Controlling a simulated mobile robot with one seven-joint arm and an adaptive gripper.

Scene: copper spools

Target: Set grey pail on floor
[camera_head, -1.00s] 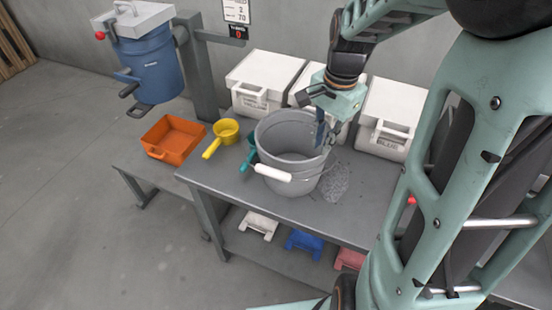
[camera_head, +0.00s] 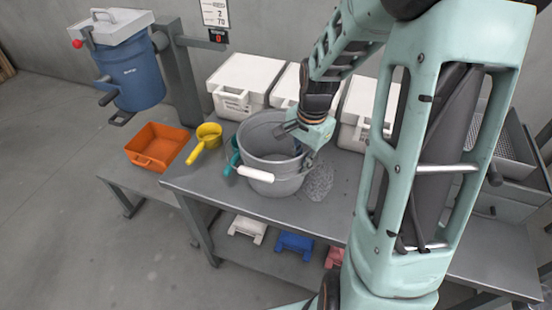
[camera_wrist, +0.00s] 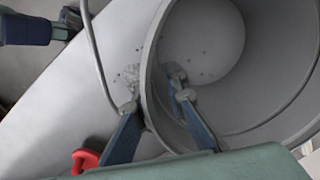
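The grey pail (camera_head: 289,186) stands upright on the grey bench (camera_head: 215,190) in the head view. Its wire bail with a white grip (camera_head: 256,173) hangs at the front. My gripper (camera_head: 302,148) is at the pail's right rear rim, its fingertips partly hidden in the head view. In the wrist view, my gripper (camera_wrist: 155,101) is open, one finger inside the pail (camera_wrist: 270,75) and the other outside. The wall lies between them with a visible gap, so I see no clamping. The floor (camera_head: 60,200) is bare at left.
A yellow scoop (camera_head: 205,140), a teal tool (camera_head: 233,160) and an orange tray (camera_head: 158,146) lie left of the pail. White boxes (camera_head: 240,80) stand behind it. A blue drum (camera_head: 135,75) hangs at upper left. Coloured items, including a blue one (camera_head: 294,244), sit on the lower shelf.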

